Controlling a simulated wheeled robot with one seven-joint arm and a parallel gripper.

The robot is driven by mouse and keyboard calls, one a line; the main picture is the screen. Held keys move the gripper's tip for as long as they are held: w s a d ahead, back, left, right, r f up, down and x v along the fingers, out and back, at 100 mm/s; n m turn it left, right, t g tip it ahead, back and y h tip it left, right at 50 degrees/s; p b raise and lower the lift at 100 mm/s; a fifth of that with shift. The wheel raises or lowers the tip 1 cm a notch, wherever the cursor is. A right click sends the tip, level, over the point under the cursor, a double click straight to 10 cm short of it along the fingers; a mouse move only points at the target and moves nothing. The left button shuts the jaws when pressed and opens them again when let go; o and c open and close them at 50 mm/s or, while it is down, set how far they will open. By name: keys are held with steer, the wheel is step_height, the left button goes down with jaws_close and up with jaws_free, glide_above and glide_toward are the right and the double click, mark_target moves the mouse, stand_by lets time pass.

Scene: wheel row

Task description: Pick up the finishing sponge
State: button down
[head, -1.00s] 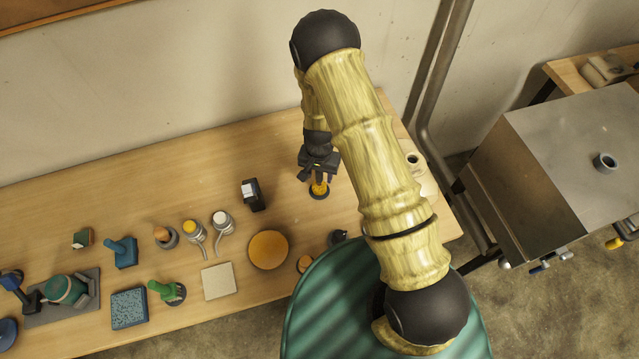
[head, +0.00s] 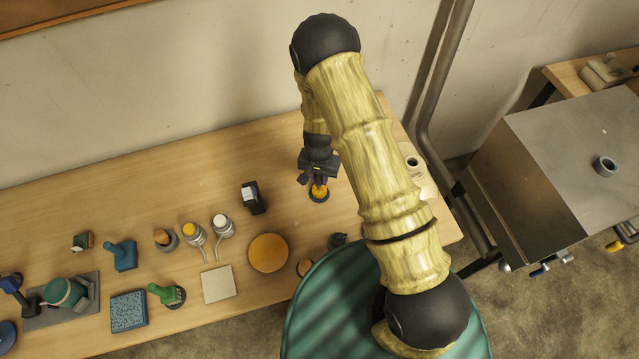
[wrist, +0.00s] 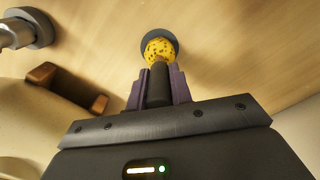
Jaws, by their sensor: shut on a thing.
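The finishing sponge (head: 319,190) is a small yellow, dark-speckled round piece on the wooden table, beneath my gripper (head: 319,177). In the wrist view the sponge (wrist: 159,50) shows beyond the fingertips, with a dark round stem (wrist: 158,82) on its near side. My gripper (wrist: 155,88) is shut, its purple fingers on either side of this stem. A dark grey round base (wrist: 171,38) shows around the far side of the sponge. Whether the sponge is clear of that base cannot be told.
Left of my gripper stand a black block with a white face (head: 251,196), an orange disc (head: 268,253), a beige square pad (head: 218,284) and several tools. A cream holder (head: 416,177) stands to the right, partly behind my arm. The table's back left is clear.

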steer(key=shift+r, duration=0.1)
step_height(320, 180, up, 10)
steer(key=b, duration=0.2)
steer(key=shift+b, duration=0.3)
stand_by(0.5)
